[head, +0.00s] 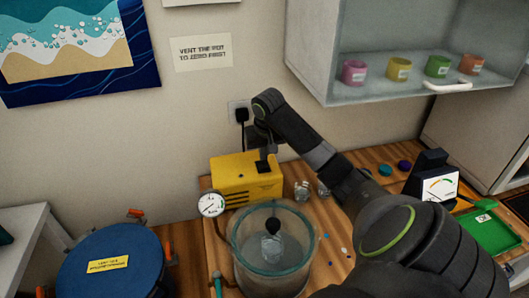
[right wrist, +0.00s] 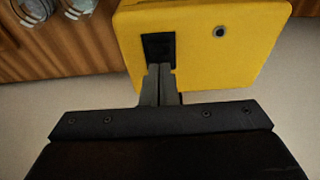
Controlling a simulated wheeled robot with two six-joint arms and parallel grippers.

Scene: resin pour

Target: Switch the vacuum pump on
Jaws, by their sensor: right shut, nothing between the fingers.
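The vacuum pump (head: 242,181) is a yellow box at the back of the wooden bench, against the wall. Its yellow top fills the upper part of the right wrist view (right wrist: 200,55). A black switch (right wrist: 158,47) sits on that top, beside a small round dark port (right wrist: 220,32). My right gripper (right wrist: 160,70) is shut and empty, its fingertips at the near edge of the switch. I cannot tell whether they touch it or which way the switch is set. In the head view my right gripper (head: 263,161) is over the pump's top. My left gripper is not in view.
A clear round chamber (head: 274,250) holding a cup stands in front of the pump, with a dial gauge (head: 211,204) at its left. A blue lidded pot (head: 108,265) is at lower left. A scale (head: 438,186) and green tray (head: 489,230) are at right.

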